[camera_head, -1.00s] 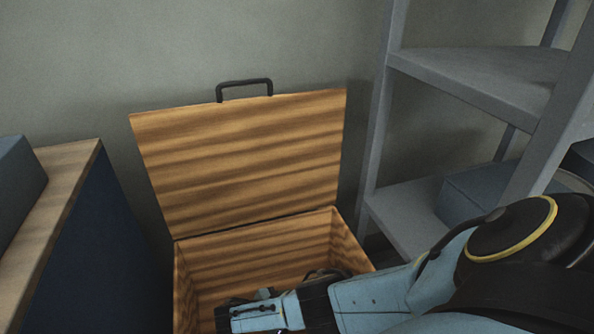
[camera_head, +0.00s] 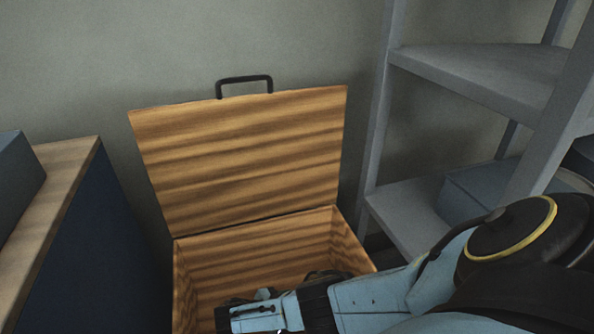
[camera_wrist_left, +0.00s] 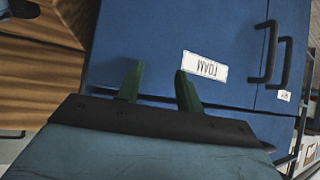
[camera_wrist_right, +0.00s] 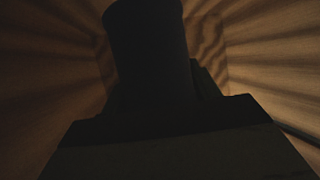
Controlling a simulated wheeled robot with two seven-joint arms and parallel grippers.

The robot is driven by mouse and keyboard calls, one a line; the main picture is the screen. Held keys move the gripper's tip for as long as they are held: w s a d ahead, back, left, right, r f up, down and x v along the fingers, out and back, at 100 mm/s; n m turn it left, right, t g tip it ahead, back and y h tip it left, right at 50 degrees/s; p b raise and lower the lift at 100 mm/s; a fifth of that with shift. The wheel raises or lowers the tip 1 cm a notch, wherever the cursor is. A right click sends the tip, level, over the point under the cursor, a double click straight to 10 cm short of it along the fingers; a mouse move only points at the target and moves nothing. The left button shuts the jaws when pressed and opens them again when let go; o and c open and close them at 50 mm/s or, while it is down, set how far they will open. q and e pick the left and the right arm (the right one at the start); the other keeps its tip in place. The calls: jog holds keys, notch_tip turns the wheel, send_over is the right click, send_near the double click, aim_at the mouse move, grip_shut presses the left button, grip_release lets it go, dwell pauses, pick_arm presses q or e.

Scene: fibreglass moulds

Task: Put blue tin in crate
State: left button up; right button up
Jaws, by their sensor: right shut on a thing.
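The wooden crate (camera_head: 262,256) stands open in the head view, with its striped lid (camera_head: 240,165) tilted back. My right arm reaches down into the crate from the right, and its fingers are hidden there. In the right wrist view my right gripper (camera_wrist_right: 155,85) is shut on a dark upright cylinder, the tin (camera_wrist_right: 147,40), too shadowed to show its colour. Lit wood walls surround it, so it is inside the crate. My left gripper (camera_wrist_left: 160,72) has its green fingers apart with nothing between them.
A blue cabinet (camera_wrist_left: 150,35) with a FOAM label (camera_wrist_left: 205,66) and black handles faces my left gripper. A wood-topped blue counter (camera_head: 75,180) is left of the crate. A grey shelf rack (camera_head: 480,75) stands to the right, near my right arm.

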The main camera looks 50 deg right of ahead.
pick_arm(q)
jog(key=shift+w+d+r+t, duration=0.2)
jog(key=shift+w+r+t, duration=0.3)
jog(key=shift+w+r, duration=0.2)
pick_arm(e)
jog(key=shift+f, duration=0.2)
jog(key=o, duration=1.1)
pick_arm(q)
jog(key=shift+s, duration=0.1)
jog(key=shift+s+f, duration=0.1)
pick_arm(e)
jog(key=shift+r+p, duration=0.55)
jog(key=shift+r, duration=0.2)
pick_arm(q)
jog(key=s+a+f+g+y, duration=0.1)
jog(key=s+a+f+g, duration=0.2)
jog(key=s+f+g, duration=0.2)
jog(key=shift+s+g+p, duration=0.3)
jog(key=shift+s+p, duration=0.05)
jog(key=shift+s, duration=0.65)
pick_arm(e)
jog(key=v, duration=0.7)
jog(key=shift+a, duration=0.25)
pick_arm(q)
jog(key=shift+a, duration=0.1)
